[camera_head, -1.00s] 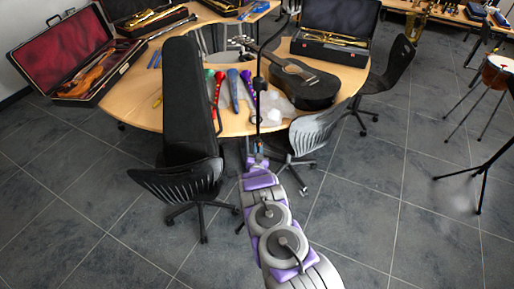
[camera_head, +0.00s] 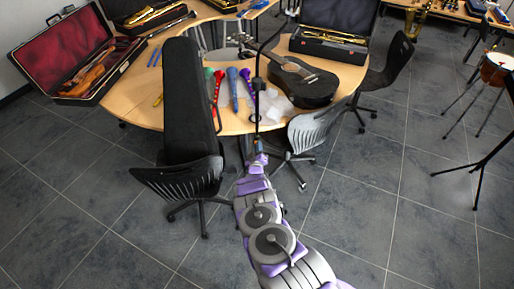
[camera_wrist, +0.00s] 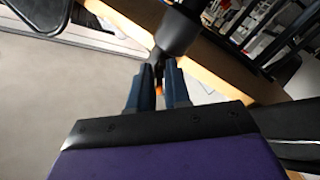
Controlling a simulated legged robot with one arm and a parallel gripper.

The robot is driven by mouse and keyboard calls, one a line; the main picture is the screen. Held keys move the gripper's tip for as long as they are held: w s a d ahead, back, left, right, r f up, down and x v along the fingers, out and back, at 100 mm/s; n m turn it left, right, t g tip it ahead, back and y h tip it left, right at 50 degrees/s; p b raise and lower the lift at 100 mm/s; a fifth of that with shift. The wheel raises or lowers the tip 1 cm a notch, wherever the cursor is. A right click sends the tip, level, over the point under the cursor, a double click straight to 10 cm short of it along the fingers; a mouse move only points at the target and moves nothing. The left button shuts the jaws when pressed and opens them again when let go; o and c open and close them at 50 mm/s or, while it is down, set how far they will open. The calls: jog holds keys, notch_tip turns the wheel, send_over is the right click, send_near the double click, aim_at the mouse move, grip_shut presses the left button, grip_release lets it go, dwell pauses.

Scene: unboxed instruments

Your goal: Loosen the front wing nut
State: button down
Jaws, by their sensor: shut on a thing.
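A thin black stand (camera_head: 257,108) with a bent upper arm rises in front of the table. In the wrist view a thick dark cylindrical part (camera_wrist: 178,32) of it is just beyond my fingertips. My gripper (camera_wrist: 162,68) has its two blue-grey fingers close together, shut on a small dark piece below that cylinder. I take this piece to be the wing nut; its shape is mostly hidden by the fingers. A small orange spot shows between the fingers. In the head view my gripper (camera_head: 258,148) is small, at the lower part of the stand.
The table (camera_head: 145,112) behind holds a black guitar (camera_head: 304,84), coloured recorders (camera_head: 233,88) and open instrument cases (camera_head: 335,35). A tall black case (camera_head: 187,95) and a chair (camera_head: 185,180) stand left. A grey chair (camera_head: 312,130) is close on the right. Floor is clear nearer me.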

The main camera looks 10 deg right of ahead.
jog(key=shift+a+f+n+b, duration=0.15)
jog(key=shift+n+b, duration=0.15)
jog(key=shift+n, duration=3.1)
jog(key=shift+a+r+n+b, duration=0.1)
jog(key=shift+n+b, duration=0.15)
jog(key=shift+n, duration=3.15)
jog(key=shift+f, duration=0.1)
jog(key=c, duration=1.2)
grip_release()
jog(key=o, duration=0.3)
jog(key=shift+d, duration=0.1)
